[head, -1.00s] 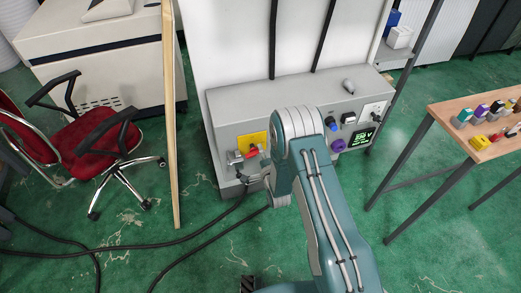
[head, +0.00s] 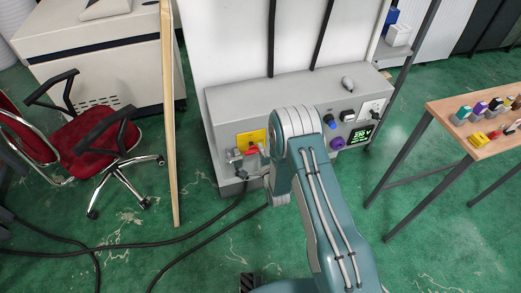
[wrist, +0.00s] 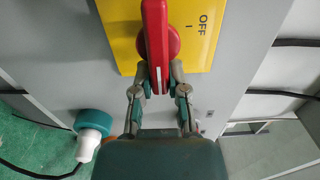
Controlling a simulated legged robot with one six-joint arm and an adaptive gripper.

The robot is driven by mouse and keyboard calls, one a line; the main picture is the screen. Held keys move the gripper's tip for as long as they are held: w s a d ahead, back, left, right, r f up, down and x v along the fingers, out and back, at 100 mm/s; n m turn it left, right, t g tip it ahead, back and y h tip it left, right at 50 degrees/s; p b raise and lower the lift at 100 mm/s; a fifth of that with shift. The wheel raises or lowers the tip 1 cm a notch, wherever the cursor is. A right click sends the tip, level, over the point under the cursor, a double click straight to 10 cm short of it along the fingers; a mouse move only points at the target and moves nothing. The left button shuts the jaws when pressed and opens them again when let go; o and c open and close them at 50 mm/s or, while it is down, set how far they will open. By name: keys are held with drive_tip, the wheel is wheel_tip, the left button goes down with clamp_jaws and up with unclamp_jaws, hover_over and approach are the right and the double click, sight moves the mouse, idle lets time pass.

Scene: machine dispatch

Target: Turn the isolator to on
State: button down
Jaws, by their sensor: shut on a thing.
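The isolator is a red handle (wrist: 156,45) on a yellow plate (wrist: 197,40). In the wrist view the handle runs up and down the picture, with an OFF marking on the plate to its right. My gripper (wrist: 158,78) is closed around the lower end of the handle, one finger on each side. In the head view the yellow plate (head: 246,138) is at the left of the grey box's front, with the red handle (head: 250,150) partly hidden by my gripper (head: 246,157). The marking the handle points at cannot be made out.
A wooden post (head: 170,130) and a red chair (head: 90,140) stand left. A table (head: 480,140) stands right. Black cables (head: 180,238) cross the floor.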

drive_tip(key=c, duration=0.6)
unclamp_jaws()
drive_tip(key=shift+d+f, duration=0.15)
drive_tip(key=shift+f, duration=0.15)
drive_tip(key=shift+c, duration=0.2)
drive_tip(key=shift+r, duration=0.1)
drive_tip(key=v, duration=1.2)
drive_tip(key=shift+w, duration=0.1)
